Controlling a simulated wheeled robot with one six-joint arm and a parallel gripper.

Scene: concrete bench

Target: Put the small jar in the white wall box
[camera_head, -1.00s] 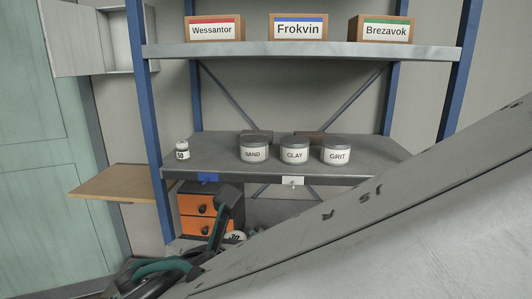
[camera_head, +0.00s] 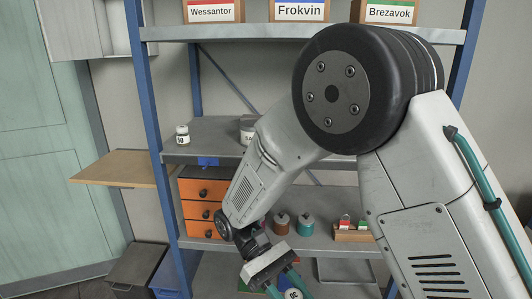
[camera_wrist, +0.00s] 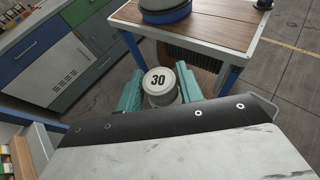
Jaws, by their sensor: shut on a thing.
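My gripper (camera_head: 284,281) is low at the bottom of the head view, in front of the shelf rack. Its teal fingers also show in the wrist view (camera_wrist: 159,90), shut on a small white jar (camera_wrist: 158,80) whose pale lid reads 30. Only the jar's top (camera_head: 293,294) shows at the lower edge of the head view. The white wall box (camera_head: 117,28) is at the upper left, partly cut off by the frame and the blue post. Its door (camera_head: 72,30) stands open to the left. The gripper is well below and right of it.
Another small jar (camera_head: 182,135) stands at the left end of the middle shelf (camera_head: 205,150). A wooden ledge (camera_head: 120,168) juts out below the wall box. Orange drawers (camera_head: 200,210) and several small goods fill the lower shelf. Blue posts (camera_head: 145,90) frame the rack.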

